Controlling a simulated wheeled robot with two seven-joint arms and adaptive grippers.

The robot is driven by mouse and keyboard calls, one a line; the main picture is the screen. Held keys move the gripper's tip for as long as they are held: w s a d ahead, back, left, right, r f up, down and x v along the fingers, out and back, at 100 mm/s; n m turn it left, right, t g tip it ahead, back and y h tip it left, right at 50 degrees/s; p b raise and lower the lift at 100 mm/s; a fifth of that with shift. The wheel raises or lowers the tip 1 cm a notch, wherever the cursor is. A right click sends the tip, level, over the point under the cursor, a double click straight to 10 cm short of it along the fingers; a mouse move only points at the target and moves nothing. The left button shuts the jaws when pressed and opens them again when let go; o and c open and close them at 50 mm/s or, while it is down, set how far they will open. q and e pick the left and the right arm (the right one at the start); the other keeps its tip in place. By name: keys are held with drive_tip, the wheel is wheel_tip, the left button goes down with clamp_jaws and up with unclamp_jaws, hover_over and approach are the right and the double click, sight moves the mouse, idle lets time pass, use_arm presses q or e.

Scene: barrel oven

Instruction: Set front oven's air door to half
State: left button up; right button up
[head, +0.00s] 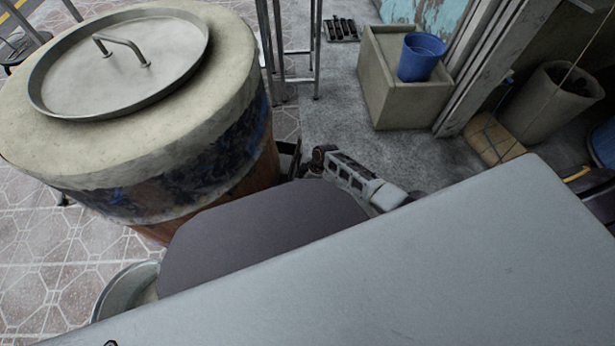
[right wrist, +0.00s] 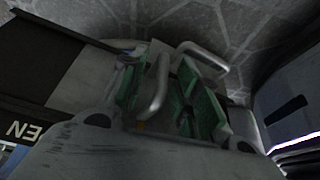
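The barrel oven (head: 150,140) stands at the left in the head view, with a pale rim, a dark patterned band and a reddish lower wall. Its round metal lid (head: 75,75) with a handle lies on top. A small dark part (head: 288,150) shows at its lower right side; I cannot tell whether it is the air door. My right gripper (head: 316,160) is close to that part. In the right wrist view my right gripper (right wrist: 165,95) shows green pieces and bent silver bars; I cannot tell whether it holds anything.
A blue bucket (head: 422,57) sits on a square concrete block (head: 400,95). A metal stand (head: 292,50) is behind the oven, and a round pot (head: 560,100) is at the right. The grey floor (head: 330,105) between the oven and block is largely free.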

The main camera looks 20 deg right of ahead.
drive_tip(key=shift+r, duration=0.15)
drive_tip(key=v, duration=1.1)
drive_tip(key=shift+d+r, duration=0.2)
drive_tip(key=shift+r, duration=0.05)
drive_tip(key=shift+s, duration=0.2)
idle(0.8)
